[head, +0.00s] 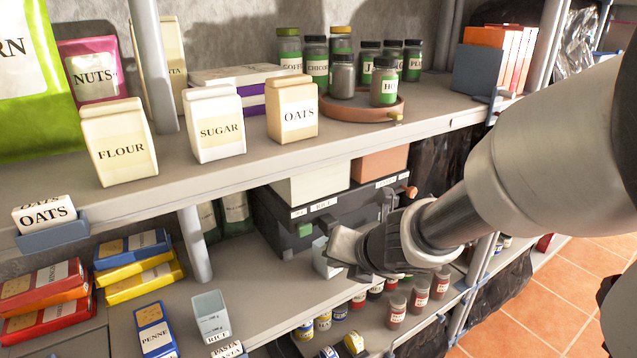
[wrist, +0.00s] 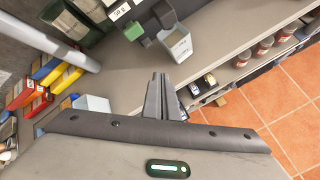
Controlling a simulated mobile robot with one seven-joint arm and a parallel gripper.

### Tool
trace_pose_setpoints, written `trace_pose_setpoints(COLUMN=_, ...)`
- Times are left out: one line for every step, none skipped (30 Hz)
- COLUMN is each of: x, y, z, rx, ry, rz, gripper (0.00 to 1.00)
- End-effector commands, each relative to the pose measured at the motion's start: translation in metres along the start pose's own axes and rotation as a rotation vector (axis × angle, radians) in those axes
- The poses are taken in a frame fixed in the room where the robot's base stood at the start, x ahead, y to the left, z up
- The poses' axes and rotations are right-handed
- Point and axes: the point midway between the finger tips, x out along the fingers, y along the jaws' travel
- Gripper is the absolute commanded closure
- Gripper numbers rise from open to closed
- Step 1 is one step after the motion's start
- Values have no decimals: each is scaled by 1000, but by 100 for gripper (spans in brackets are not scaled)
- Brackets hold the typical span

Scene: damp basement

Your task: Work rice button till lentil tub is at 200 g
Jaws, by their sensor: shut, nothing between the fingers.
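A dark dispenser box (head: 345,208) stands on the lower shelf, with a white hopper (head: 312,185) and an orange-pink hopper (head: 380,162) on top. Its front has a green button (head: 306,229) near a label that seems to read "50 g RICE". The button also shows in the wrist view (wrist: 133,31). An open pale tub (wrist: 178,46) stands by the dispenser's front; its label and fill level cannot be read. A pale tub (head: 211,316) labelled RICE stands farther left. My gripper (wrist: 160,78) is shut and empty, in front of the dispenser, apart from the button.
Several jars (head: 396,311) stand on a lower level below the dispenser. A shelf post (head: 194,243) rises left of it. Pasta boxes (head: 155,330) lie at the left. The upper shelf (head: 250,165) with flour, sugar and oats overhangs. Bare shelf shows between post and dispenser.

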Motion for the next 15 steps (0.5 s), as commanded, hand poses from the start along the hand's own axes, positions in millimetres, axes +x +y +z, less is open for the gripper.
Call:
trace_pose_setpoints(x=4, y=3, z=2, rx=-1, ry=2, rz=1, gripper=100)
trace_pose_setpoints(x=7, y=5, z=4, rx=-1, ry=2, rz=1, gripper=100)
trace_pose_setpoints(x=11, y=8, z=7, rx=-1, ry=1, rz=2, gripper=100)
trace_pose_setpoints(x=14, y=10, z=9, rx=0, ry=2, rz=1, gripper=100)
trace_pose_setpoints(x=17, y=12, z=11, rx=0, ry=2, rz=0, gripper=100)
trace_pose_setpoints(x=21, y=15, z=15, rx=1, ry=1, rz=0, gripper=100)
trace_pose_setpoints(x=24, y=18, z=16, rx=1, ry=2, rz=0, gripper=100)
trace_pose_setpoints(x=27, y=20, z=19, rx=1, ry=1, rz=1, gripper=100)
trace_pose_setpoints(x=31, y=23, z=22, rx=1, ry=2, rz=1, gripper=100)
trace_pose_setpoints(x=34, y=25, z=24, rx=1, ry=2, rz=1, gripper=100)
trace_pose_setpoints(x=36, y=27, z=26, rx=0, ry=1, rz=1, gripper=100)
trace_pose_setpoints(x=40, y=29, z=28, rx=0, ry=2, rz=0, gripper=100)
trace_pose_setpoints(x=42, y=31, z=30, rx=0, ry=1, rz=0, gripper=100)
trace_pose_setpoints(x=44, y=33, z=32, rx=0, ry=1, rz=0, gripper=100)
trace_pose_setpoints(x=46, y=34, z=34, rx=0, ry=1, rz=0, gripper=100)
